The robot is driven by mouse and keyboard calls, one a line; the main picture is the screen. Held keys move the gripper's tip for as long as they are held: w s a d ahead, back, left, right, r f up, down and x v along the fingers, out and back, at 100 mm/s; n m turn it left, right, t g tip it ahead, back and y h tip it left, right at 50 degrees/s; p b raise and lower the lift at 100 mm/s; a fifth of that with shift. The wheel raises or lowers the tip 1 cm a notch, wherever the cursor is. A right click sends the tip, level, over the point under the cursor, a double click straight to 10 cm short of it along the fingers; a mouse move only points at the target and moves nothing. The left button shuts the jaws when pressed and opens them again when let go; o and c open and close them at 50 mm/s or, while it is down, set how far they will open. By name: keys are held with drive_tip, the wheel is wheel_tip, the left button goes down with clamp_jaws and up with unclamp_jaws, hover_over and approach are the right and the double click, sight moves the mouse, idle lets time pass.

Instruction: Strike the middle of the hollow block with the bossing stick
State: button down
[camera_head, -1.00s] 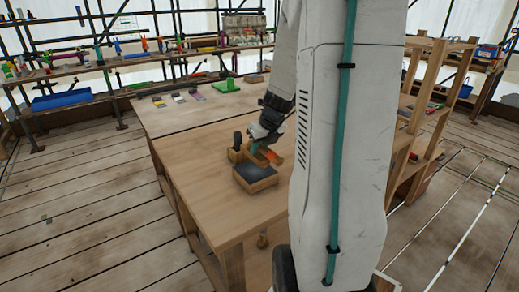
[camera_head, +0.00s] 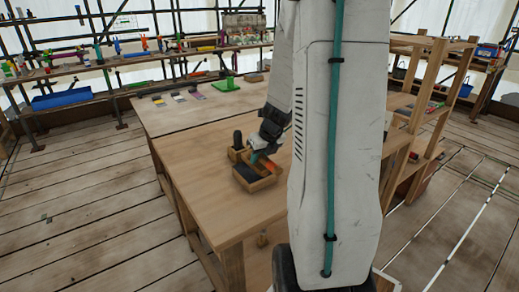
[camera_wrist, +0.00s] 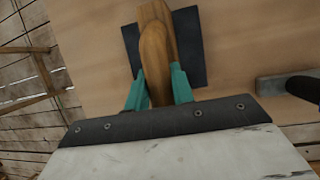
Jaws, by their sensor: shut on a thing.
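My gripper (camera_wrist: 158,88) has teal fingers shut on the bossing stick (camera_wrist: 155,45), a brown wooden stick pointing away from the wrist. In the head view my gripper (camera_head: 254,158) is low over the back of the hollow block (camera_head: 258,185), a light wooden block on the bench with a dark grey top area (camera_head: 246,173). An orange-brown part of the stick (camera_head: 269,165) shows beside the fingers. In the wrist view the stick lies across the middle of a dark grey sheet or surface (camera_wrist: 190,45); I cannot tell whether they touch.
A dark upright handle (camera_head: 237,138) stands just behind the block; a black handle with a grey bar (camera_wrist: 270,85) shows in the wrist view. The wooden bench (camera_head: 200,160) is clear left of the block. A green piece (camera_head: 228,84) and small coloured samples lie at the bench's back.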

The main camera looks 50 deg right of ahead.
drive_tip(key=shift+f, duration=0.15)
idle(0.3)
drive_tip(key=shift+r, duration=2.15)
drive_tip(key=shift+f, duration=0.2)
drive_tip(key=shift+f, duration=0.1)
wheel_tip(320, 180, down, 4)
drive_tip(key=shift+r, duration=0.1)
